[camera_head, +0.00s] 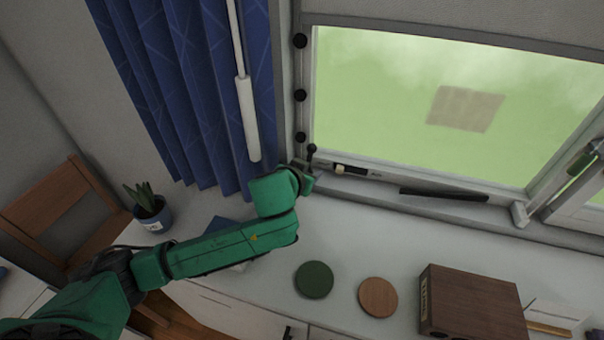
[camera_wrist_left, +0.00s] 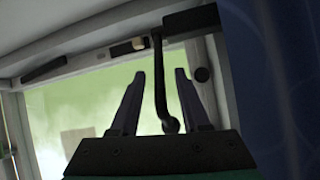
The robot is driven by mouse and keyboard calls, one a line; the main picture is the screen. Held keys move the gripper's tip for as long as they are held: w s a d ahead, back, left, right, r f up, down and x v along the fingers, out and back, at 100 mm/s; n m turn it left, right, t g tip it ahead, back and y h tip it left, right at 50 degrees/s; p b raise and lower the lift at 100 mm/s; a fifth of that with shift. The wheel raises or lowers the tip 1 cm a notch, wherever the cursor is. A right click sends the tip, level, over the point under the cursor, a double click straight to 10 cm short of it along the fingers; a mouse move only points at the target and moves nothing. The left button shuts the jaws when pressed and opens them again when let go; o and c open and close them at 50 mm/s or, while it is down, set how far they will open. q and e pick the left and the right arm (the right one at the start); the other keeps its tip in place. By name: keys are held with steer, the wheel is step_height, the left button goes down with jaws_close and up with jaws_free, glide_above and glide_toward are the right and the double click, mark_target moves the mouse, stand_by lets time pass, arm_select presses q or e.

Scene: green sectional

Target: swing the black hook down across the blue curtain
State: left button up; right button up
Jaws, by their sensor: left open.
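The blue curtain (camera_head: 185,85) hangs left of the window in the head view, and its edge fills the right side of the left wrist view (camera_wrist_left: 275,60). The black hook (camera_head: 311,151) is a thin dark arm with a rounded end, at the lower left corner of the window frame. In the left wrist view the hook (camera_wrist_left: 160,85) runs between my open fingers, with visible gaps on both sides. My left gripper (camera_wrist_left: 156,75) is open around it, not closed on it; in the head view this gripper (camera_head: 308,175) is small and partly hidden by my wrist. My right gripper is not in view.
A white blind rod (camera_head: 248,115) hangs before the curtain. A black bar (camera_head: 444,194) lies on the sill. A potted plant (camera_head: 150,208), green disc (camera_head: 314,279), brown disc (camera_head: 378,297) and wooden box (camera_head: 471,304) stand below.

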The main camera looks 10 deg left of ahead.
arm_select(q)
steer(key=p+v, duration=0.6)
steer(key=v, duration=0.8)
steer(key=shift+w, duration=0.1)
